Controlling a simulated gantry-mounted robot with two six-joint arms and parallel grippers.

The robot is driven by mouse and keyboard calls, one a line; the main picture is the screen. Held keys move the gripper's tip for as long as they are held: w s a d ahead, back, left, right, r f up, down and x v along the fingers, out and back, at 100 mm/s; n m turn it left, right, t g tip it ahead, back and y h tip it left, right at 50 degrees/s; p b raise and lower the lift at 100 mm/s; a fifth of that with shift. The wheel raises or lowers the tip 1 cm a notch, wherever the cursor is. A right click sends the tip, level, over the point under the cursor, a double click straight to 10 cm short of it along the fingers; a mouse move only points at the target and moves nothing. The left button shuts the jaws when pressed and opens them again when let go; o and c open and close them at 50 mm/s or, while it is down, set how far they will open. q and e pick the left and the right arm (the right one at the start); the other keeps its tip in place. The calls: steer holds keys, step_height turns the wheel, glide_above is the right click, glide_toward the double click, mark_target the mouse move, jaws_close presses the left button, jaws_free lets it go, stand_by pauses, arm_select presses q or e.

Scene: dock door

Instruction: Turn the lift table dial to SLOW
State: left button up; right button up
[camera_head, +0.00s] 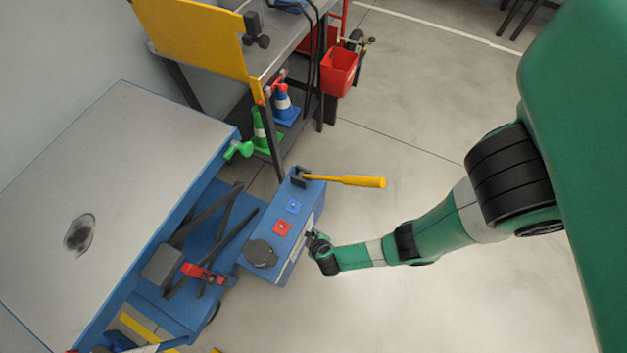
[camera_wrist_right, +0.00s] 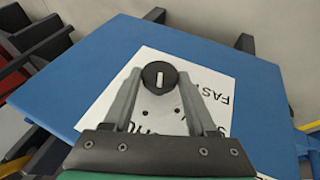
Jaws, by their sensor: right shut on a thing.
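The dial (camera_wrist_right: 159,76) is a round black knob with a white line that stands nearly vertical in the right wrist view. It sits on a white label (camera_wrist_right: 217,84) on the blue control box (camera_wrist_right: 262,90). The word FAST reads sideways at the label's right; the lower lettering is partly hidden by my fingers. My right gripper (camera_wrist_right: 160,82) is shut on the dial, one finger on each side. In the head view, my right gripper (camera_head: 314,243) is at the side face of the control box (camera_head: 272,214) and hides the dial. My left gripper is not in view.
The box top carries a red button (camera_head: 282,228), a blue button (camera_head: 293,206), a black round part (camera_head: 261,253) and a yellow-handled lever (camera_head: 350,181). The grey-topped lift table (camera_head: 120,180) stands left. Open floor (camera_head: 400,300) lies to the right.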

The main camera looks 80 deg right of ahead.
steer(key=shift+a+g+h+p, duration=0.1)
steer(key=shift+g+h+p, duration=0.2)
steer(key=shift+h+p, duration=0.15)
steer(key=shift+w+h, duration=0.1)
steer(key=shift+h, duration=0.15)
steer(key=shift+f, duration=0.3)
stand_by(0.7)
steer(key=o, duration=1.3)
steer(key=shift+a, duration=0.15)
steer(key=shift+o, duration=0.2)
